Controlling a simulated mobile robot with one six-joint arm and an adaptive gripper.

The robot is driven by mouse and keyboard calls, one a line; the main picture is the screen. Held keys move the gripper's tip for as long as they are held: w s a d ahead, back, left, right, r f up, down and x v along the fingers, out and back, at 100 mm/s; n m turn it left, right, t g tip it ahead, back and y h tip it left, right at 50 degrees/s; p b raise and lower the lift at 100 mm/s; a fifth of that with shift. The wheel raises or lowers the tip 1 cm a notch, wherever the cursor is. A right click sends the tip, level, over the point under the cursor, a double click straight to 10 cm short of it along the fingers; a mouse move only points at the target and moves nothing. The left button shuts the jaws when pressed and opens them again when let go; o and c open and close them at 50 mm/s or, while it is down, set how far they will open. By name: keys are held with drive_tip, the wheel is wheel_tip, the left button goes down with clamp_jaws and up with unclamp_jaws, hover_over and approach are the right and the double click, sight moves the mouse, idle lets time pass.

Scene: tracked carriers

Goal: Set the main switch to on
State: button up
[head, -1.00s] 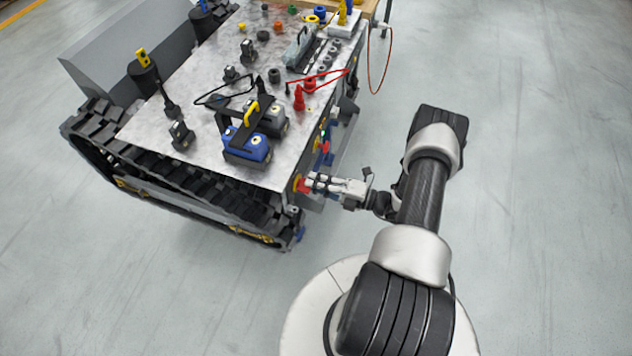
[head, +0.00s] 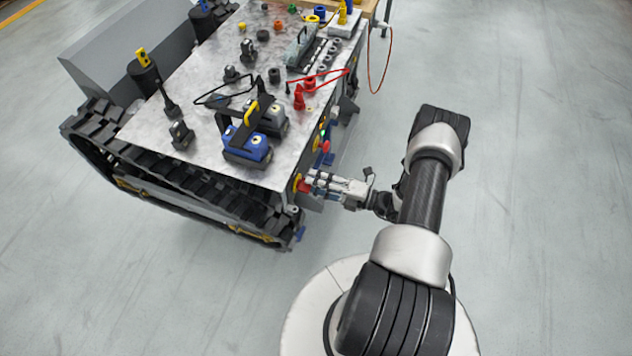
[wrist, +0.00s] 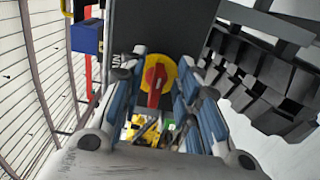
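The main switch shows in the wrist view as a red handle (wrist: 155,82) on a round yellow plate (wrist: 170,73), set on a dark panel. The handle runs nearly up and down in that picture. In the head view the red and yellow switch (head: 300,184) sits on the side of the tracked carrier, near its front corner. My gripper (wrist: 158,92) is open, with one finger on each side of the handle. I see gaps between fingers and handle; whether a fingertip touches the plate I cannot tell. In the head view my gripper (head: 313,181) is right at the switch.
The carrier's grey top (head: 205,95) bears a blue battery-like block (head: 246,150), cables and several small parts. Another red knob (head: 325,146) sits farther along the same side. A black track (head: 190,185) runs along the near edge. The floor (head: 540,150) to the right is clear.

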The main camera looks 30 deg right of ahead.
drive_tip(key=v, duration=1.1)
drive_tip(key=shift+s+d, duration=0.25)
drive_tip(key=shift+s, duration=0.05)
